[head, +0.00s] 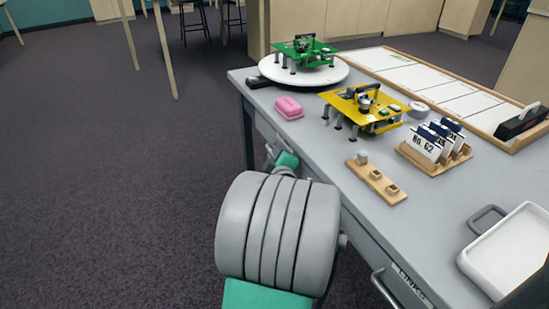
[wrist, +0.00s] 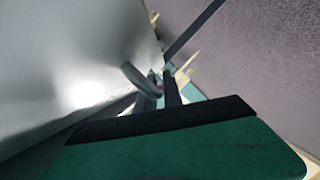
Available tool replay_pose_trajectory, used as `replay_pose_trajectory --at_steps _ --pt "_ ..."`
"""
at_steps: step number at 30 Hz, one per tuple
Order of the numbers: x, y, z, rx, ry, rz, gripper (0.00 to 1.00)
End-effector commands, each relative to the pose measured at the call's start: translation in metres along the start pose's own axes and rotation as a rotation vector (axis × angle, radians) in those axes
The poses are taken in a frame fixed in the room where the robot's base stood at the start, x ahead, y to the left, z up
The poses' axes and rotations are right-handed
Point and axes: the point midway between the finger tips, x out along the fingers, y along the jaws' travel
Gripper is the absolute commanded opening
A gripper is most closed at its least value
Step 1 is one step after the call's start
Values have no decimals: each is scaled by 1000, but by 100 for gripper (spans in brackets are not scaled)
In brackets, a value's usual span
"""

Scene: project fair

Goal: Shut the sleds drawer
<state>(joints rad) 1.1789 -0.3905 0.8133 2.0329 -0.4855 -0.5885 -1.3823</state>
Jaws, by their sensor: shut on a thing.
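My gripper (wrist: 158,88) is at the table's far drawer front and is shut on a grey curved drawer handle (wrist: 138,80) in the wrist view. The pale grey drawer front (wrist: 65,60) fills the left of that view. In the head view my arm covers most of the gripper, and only a bit of its green part shows near the handle (head: 269,152). No label shows on this drawer, so I cannot read whether it is the sleds drawer. How far it stands open is hidden.
A nearer drawer handle (head: 383,287) has a partly hidden label. On the grey table (head: 305,145) are a pink block (head: 289,108), a yellow model (head: 362,106), a green model (head: 305,52) on a white disc, a wooden card holder (head: 434,160) and a white tray (head: 510,248). Floor at left is clear.

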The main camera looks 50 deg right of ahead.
Motion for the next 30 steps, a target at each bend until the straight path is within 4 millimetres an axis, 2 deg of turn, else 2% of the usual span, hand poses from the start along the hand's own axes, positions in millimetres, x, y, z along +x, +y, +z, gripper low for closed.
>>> replay_pose_trajectory --at_steps 3,8,11,18,21,30 --pt "0 4 3 -5 -7 9 19" --pt "-1 4 2 -5 -6 8 20" --pt "-12 6 2 -4 -8 9 20" --pt "-60 5 1 -4 -7 9 20" --pt "-74 4 1 -4 -6 8 20" --pt "-78 2 1 -4 -4 4 20"
